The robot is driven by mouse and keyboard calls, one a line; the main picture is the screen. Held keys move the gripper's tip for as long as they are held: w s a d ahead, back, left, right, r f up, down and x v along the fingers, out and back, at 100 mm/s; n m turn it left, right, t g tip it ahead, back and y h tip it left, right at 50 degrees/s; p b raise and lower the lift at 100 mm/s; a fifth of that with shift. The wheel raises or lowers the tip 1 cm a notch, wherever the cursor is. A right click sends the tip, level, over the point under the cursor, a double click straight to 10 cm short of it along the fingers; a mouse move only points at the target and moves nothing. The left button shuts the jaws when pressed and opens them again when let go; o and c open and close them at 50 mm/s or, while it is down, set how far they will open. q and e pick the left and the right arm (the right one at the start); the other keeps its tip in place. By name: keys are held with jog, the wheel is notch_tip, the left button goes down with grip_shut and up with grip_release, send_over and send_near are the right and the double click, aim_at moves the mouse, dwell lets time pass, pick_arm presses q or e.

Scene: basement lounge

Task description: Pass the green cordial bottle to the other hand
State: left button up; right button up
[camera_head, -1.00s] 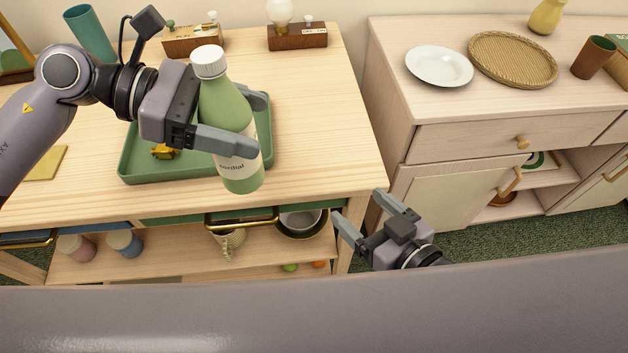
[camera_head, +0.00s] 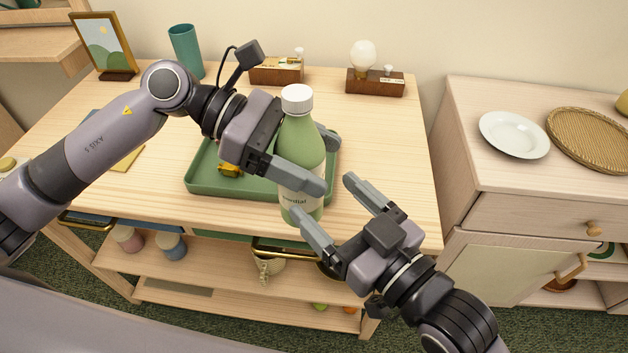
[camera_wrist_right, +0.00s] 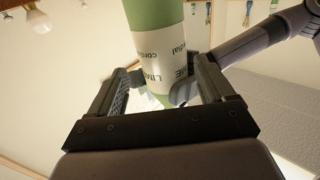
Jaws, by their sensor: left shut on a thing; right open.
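The green cordial bottle (camera_head: 302,151) has a white cap and a pale label. It is upright in my left gripper (camera_head: 318,160), whose fingers are shut around its middle, above the front of the green tray. My right gripper (camera_head: 328,212) is open, its fingers pointing up toward the bottle's lower part from the front right. In the right wrist view the bottle (camera_wrist_right: 155,15) stands between and beyond the open fingers of my right gripper (camera_wrist_right: 160,88), its label showing. I cannot tell whether the right fingers touch it.
A green tray (camera_head: 210,187) with a small yellow thing (camera_head: 230,170) is on the wooden table (camera_head: 400,140). A teal cup (camera_head: 186,50), a picture frame (camera_head: 102,45) and two wooden blocks stand at the back. A cabinet with a white plate (camera_head: 514,134) is at right.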

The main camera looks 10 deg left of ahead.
jog(key=shift+x, duration=2.5)
